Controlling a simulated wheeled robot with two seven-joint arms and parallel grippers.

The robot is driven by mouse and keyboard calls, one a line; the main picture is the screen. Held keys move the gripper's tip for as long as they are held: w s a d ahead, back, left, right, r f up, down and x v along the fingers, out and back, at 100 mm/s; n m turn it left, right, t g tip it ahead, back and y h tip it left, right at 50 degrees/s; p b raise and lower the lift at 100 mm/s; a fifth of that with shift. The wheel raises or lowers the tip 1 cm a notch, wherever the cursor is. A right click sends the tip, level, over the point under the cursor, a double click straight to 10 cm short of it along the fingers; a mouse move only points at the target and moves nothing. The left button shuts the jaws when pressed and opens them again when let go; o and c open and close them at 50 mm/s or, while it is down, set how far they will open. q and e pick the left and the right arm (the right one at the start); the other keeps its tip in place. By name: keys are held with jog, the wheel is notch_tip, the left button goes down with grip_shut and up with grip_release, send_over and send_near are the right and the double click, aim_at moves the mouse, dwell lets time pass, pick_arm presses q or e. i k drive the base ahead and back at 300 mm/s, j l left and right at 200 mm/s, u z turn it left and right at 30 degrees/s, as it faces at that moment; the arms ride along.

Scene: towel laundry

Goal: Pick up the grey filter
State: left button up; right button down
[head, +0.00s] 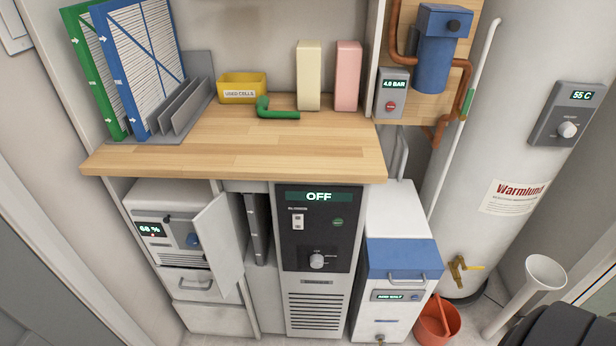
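A dark grey upright panel (257,228) stands in a narrow slot below the wooden counter, left of the blower unit. It looks like the grey filter, but only its narrow front edge shows and the rest is hidden inside. A white door (219,238) hangs open just left of the slot. A blue-framed filter (145,68) and a green-framed filter (92,75) stand tilted in a grey slotted rack (200,85) on the counter's left end.
The wooden counter (290,150) has a clear front half. A yellow bin (242,87), a green bent pipe (277,110) and cream and pink blocks stand at its back. The blower unit (318,240) reads OFF. A red bucket (437,322) stands on the floor at right.

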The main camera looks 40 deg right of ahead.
aim_at(263, 198)
jog(key=z, duration=1.05)
